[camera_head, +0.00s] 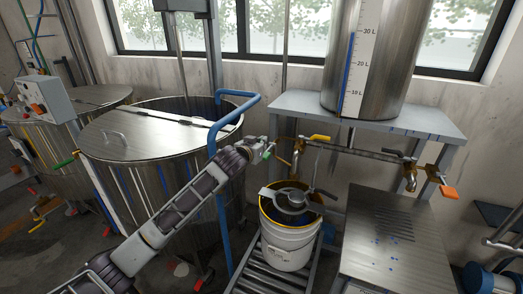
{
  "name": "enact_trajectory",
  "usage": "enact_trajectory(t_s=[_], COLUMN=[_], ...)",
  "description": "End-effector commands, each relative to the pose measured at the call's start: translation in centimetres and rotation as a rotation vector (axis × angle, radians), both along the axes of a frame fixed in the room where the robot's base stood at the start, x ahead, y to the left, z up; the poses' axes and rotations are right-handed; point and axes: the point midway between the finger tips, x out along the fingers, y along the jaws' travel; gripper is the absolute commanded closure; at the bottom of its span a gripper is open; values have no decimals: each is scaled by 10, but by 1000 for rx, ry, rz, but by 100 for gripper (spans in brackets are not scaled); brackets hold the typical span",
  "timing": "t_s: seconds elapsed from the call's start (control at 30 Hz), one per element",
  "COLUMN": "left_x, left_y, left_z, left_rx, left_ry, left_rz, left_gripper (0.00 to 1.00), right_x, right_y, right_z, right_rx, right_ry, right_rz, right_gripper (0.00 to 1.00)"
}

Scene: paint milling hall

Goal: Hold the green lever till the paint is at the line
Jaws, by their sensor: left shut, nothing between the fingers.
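My left arm reaches up from the lower left, and my left gripper (259,149) is shut and empty beside a small green lever (268,155) on the pipework under the tank stand. I cannot tell whether the fingers touch the lever. The steel tank (385,60) above carries a scale marked in litres, with a blue column (351,75) reaching to about the 30 L mark. A white bucket (288,248) stands below the pipework, with a grey metal fitting (290,199) over its mouth. The paint surface and any line inside the bucket cannot be made out. My right gripper is not in view.
A yellow lever (320,138) and an orange lever (449,191) sit farther right on the pipework. The bucket stands on a roller track (262,280), beside a steel bench (393,245). A blue rail (221,200) and a large lidded vat (150,140) are close to my arm.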

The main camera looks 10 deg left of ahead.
Motion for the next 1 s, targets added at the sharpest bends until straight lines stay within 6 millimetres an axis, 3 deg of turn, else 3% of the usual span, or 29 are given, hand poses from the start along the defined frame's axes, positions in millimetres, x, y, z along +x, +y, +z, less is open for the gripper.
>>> enact_trajectory(t_s=[0.3,0.87,0.97,1.0], left_x=[0,-1,-1,-1], left_y=[0,0,0,0], left_z=[-20,-23,-26,-27], left_rx=[0,-3,-7,-8], left_ry=[-1,-14,-27,-34], left_rz=[0,0,-1,-1], left_gripper=[100,100,100,100], right_x=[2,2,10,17], right_y=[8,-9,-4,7], right_z=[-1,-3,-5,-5], right_rx=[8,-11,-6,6], right_ry=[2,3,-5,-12], right_rz=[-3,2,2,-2], right_gripper=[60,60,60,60])
